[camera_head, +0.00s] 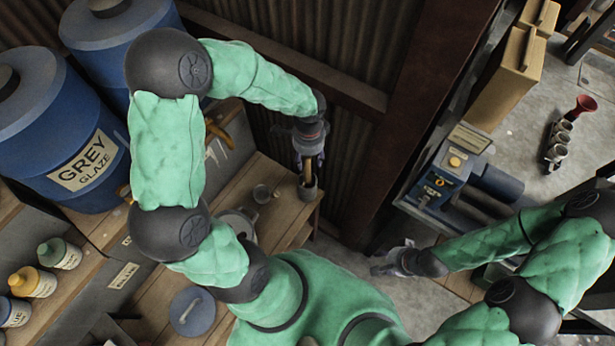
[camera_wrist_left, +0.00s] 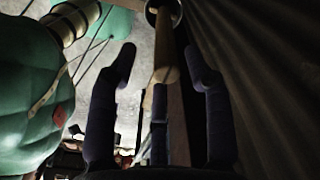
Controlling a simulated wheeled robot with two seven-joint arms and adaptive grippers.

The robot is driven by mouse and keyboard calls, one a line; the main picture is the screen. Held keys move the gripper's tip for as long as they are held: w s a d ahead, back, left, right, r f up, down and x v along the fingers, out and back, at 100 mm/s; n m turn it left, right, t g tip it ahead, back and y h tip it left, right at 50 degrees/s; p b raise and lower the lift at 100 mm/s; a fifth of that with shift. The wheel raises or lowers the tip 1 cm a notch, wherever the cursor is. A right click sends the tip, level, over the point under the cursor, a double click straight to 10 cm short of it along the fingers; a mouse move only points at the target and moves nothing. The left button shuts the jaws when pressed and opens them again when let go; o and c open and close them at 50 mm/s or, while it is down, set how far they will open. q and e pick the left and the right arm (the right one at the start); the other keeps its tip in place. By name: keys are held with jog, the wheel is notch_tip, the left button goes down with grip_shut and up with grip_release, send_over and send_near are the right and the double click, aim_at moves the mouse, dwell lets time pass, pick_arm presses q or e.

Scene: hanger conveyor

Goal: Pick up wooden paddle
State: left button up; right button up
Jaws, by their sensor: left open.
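A corrugated wall (camera_head: 345,135) stands close behind the cup. Blue glaze drums (camera_head: 70,150) fill the left. A blue machine (camera_head: 440,187) stands right, past a brown post.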

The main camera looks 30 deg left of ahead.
aim_at(308, 164)
pick_arm(q)
jog(key=shift+w+a+f+b, duration=0.2)
jog(key=shift+f+b, duration=0.1)
jog(key=shift+f, duration=1.15)
jog(key=shift+w+a+f+b, duration=0.15)
jog(key=shift+f+b, duration=0.1)
jog(key=shift+f, duration=1.15)
jog(key=shift+s, duration=0.15)
jog(key=shift+c, duration=0.3)
grip_shut()
